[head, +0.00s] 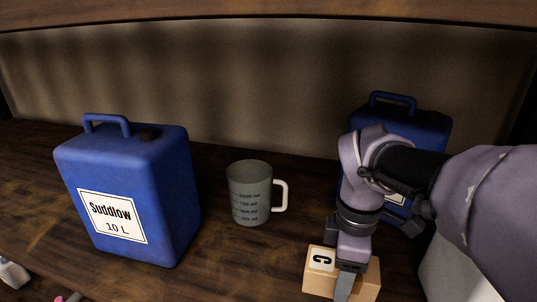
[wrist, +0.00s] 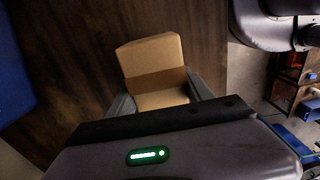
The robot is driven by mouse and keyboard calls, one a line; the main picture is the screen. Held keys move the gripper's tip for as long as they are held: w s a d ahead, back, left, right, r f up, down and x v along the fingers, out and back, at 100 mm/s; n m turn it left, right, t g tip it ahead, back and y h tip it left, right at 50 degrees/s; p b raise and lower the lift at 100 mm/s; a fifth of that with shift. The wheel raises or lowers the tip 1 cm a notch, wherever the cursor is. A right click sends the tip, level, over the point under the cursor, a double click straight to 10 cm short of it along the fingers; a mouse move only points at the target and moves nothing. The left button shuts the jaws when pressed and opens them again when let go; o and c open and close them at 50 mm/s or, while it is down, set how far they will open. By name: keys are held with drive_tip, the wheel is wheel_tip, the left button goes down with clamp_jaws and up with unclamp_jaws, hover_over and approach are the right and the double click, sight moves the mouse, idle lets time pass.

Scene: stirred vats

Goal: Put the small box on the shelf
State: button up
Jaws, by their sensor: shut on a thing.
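The small box (head: 315,282) is light tan with a white label marked "C". It is at the lower right of the head view and also in the wrist view (wrist: 150,56). My gripper (head: 345,281) points down over it and is shut on it, with a finger on each side in the wrist view (wrist: 160,96). The shelf (head: 225,270) is a dark brown wooden board. The box is over the shelf's board, near its front; I cannot tell whether it touches the board. My gripper hides part of the box in the head view.
A blue "Suddlow 10 L" canister (head: 165,205) stands at left. A grey measuring cup (head: 247,180) with a white handle stands in the middle. Another blue canister (head: 427,128) is behind my arm. A white object (head: 450,275) is at lower right. Board between the cup and left canister is bare.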

drive_tip(key=p, duration=0.3)
hover_over(302, 253)
drive_tip(key=shift+a+f, duration=0.1)
drive_tip(key=shift+f, duration=0.4)
wheel_tip(302, 253, down, 4)
drive_tip(key=shift+r, duration=0.25)
drive_tip(key=shift+w+f, duration=0.1)
drive_tip(key=shift+f, duration=0.05)
drive_tip(key=shift+s+b, duration=0.2)
drive_tip(key=shift+b, duration=0.1)
drive_tip(key=o, duration=1.7)
drive_tip(key=shift+w+f, duration=0.1)
drive_tip(key=shift+f, duration=0.05)
drive_tip(key=shift+c, duration=0.2)
wheel_tip(302, 253, up, 12)
drive_tip(key=p, duration=0.2)
drive_tip(key=shift+r, duration=0.2)
